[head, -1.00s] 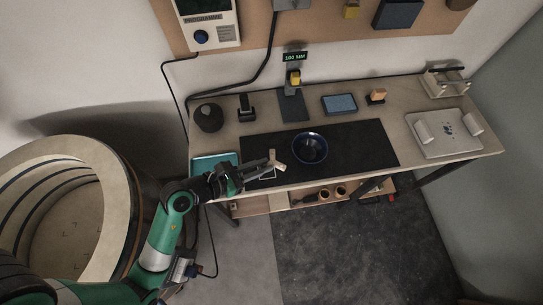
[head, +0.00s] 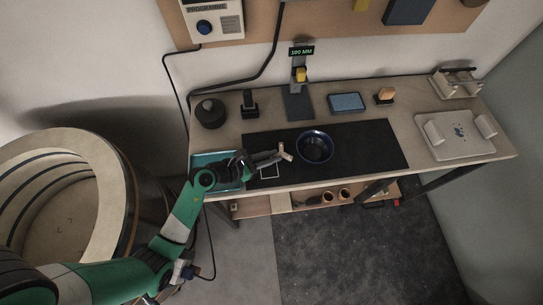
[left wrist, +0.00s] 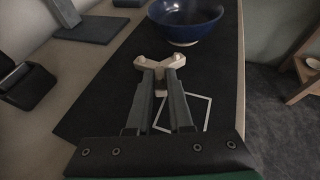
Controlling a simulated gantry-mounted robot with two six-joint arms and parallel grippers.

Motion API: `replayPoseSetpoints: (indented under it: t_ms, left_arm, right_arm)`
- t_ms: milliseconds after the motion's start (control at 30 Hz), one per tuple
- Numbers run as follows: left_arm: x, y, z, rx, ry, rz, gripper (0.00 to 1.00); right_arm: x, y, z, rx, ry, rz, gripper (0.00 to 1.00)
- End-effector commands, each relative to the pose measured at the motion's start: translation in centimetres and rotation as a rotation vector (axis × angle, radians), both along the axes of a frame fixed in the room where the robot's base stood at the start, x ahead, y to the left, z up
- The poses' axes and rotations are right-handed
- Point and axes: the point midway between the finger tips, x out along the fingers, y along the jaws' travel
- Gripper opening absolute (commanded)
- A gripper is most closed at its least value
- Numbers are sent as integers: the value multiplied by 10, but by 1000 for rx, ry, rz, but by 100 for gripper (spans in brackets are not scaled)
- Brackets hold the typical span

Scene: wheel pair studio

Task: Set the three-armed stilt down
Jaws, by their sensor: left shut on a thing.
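The three-armed stilt (left wrist: 160,62) is a pale piece with blunt arms, held between the fingertips of my left gripper (left wrist: 160,88). In the head view the stilt (head: 285,152) shows at the end of my left gripper (head: 268,160), just left of the blue bowl (head: 314,147). The stilt is over the black mat (head: 365,145); I cannot tell whether it touches the mat. A white square outline (left wrist: 190,112) on the mat lies below and right of the fingers in the wrist view, partly hidden by them. My right gripper is not in view.
A teal tray (head: 205,160) lies under my left arm. A dark round object (head: 210,113), a gauge stand with a 100 MM display (head: 301,51), a blue pad (head: 347,102) and a white board (head: 455,140) are on the bench. The mat right of the bowl is clear.

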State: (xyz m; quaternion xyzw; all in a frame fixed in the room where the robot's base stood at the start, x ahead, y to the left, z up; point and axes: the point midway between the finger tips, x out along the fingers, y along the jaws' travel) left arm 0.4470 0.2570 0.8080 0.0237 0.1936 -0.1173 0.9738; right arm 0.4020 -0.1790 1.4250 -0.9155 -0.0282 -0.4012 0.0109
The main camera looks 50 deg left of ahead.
Motion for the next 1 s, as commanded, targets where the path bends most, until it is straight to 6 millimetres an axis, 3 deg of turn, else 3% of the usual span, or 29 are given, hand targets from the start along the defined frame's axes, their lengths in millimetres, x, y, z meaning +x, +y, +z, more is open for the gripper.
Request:
replayPoseSetpoints:
  t_ms: [133, 167, 300, 767, 867, 1000]
  left_arm:
    - [0, 0, -4, 0, 0, 0, 0]
    - [0, 0, -3, 0, 0, 0, 22]
    - [0, 0, -3, 0, 0, 0, 48]
    - [0, 0, 1, 0, 0, 0, 49]
    - [-10, 3, 5, -1, -1, 4, 49]
    - [-37, 11, 17, 0, 0, 7, 49]
  right_arm:
    - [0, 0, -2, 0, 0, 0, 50]
    - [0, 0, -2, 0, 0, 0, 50]
    - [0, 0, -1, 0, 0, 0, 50]
    - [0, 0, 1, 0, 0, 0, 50]
    - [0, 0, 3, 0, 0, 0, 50]
    - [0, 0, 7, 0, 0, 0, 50]
